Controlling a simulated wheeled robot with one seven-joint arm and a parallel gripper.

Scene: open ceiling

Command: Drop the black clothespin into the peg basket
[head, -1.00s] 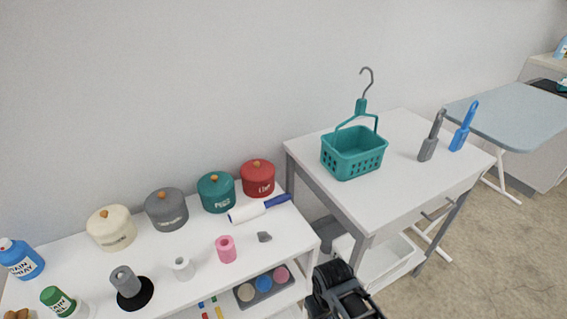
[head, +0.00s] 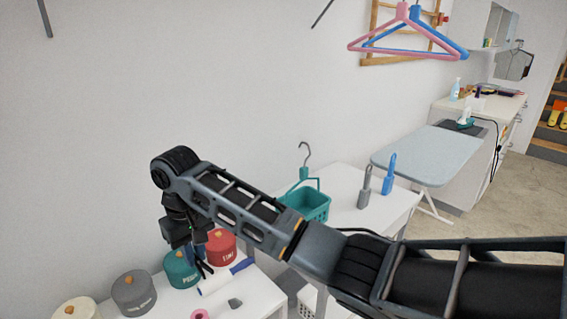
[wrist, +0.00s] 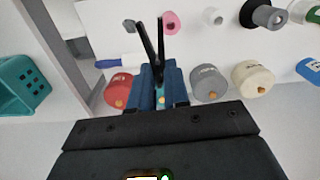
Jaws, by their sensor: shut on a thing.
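My gripper (wrist: 160,88) is shut on a black clothespin (wrist: 151,48), whose two dark legs stick out past the fingers in the wrist view. In the head view my gripper (head: 200,262) hangs in front of the teal and red pots, left of the basket, and the clothespin is small and dark there. The teal peg basket (head: 312,210) stands upright on the white side table, with a hook on its handle; my arm hides part of its lower front. It also shows at the left edge of the wrist view (wrist: 22,88), apart from the gripper.
Below my gripper, the white shelf (head: 262,300) holds a red pot (head: 221,246), a teal pot (head: 182,268), a grey pot (head: 133,293) and a lint roller (head: 226,276). Grey (head: 364,188) and blue (head: 389,174) brushes stand right of the basket. Hangers (head: 405,40) hang at the upper right.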

